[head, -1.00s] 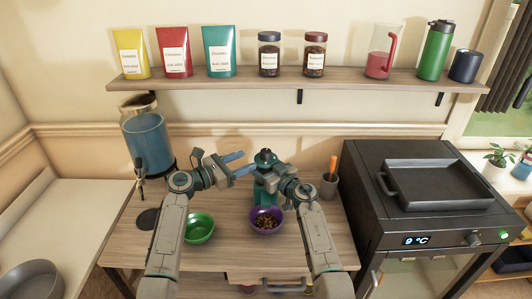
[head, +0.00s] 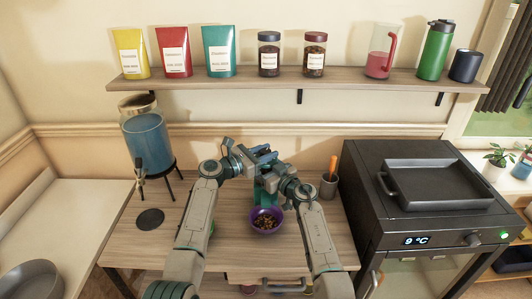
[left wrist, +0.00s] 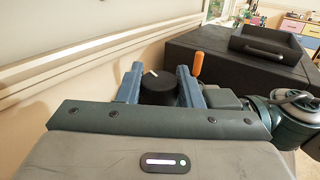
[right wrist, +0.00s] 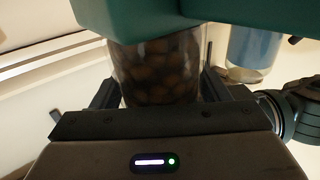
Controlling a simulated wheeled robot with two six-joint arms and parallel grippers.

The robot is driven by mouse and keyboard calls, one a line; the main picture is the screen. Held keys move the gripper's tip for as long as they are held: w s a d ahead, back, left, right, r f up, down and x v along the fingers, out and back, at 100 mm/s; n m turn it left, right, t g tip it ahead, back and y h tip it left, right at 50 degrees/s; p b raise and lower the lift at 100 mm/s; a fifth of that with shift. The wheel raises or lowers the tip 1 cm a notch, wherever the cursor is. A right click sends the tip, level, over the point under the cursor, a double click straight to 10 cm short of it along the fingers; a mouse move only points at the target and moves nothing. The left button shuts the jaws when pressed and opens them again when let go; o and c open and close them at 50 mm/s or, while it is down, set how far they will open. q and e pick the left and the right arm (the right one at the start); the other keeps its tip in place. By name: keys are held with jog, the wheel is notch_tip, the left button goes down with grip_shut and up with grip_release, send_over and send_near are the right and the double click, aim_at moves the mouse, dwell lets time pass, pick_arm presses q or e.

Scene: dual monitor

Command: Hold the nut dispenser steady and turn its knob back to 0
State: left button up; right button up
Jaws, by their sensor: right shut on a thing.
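The nut dispenser (head: 263,193) stands on the table, mostly hidden by my grippers in the head view. In the right wrist view its clear jar (right wrist: 160,70) of nuts shows below a green upper part. My right gripper (right wrist: 160,92) is shut on this jar, one finger on each side. The dispenser's dark knob (left wrist: 158,90), with a small pale mark, shows in the left wrist view. My left gripper (head: 266,153) is at the dispenser's top, its blue fingers on both sides of the knob and apart. Whether they touch it is unclear.
A purple bowl (head: 267,226) with nuts stands in front of the dispenser. A cup (head: 328,187) with an orange-handled tool is right of it. A blue drink dispenser (head: 148,140) stands at back left, a black oven (head: 400,165) at right, a shelf (head: 290,84) above.

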pick_arm(q)
jog(key=c, duration=0.4)
jog(key=shift+s+d+n+t+y, duration=0.1)
jog(key=shift+n+t+y, duration=0.6)
jog(key=shift+n+t, duration=0.1)
jog(key=shift+n+t+y, duration=1.4)
jog(key=shift+t+y, duration=0.1)
jog(key=shift+y, duration=0.3)
jog(key=o, duration=0.9)
jog(key=shift+o, duration=0.2)
jog(key=v, duration=1.2)
jog(key=shift+f, duration=0.1)
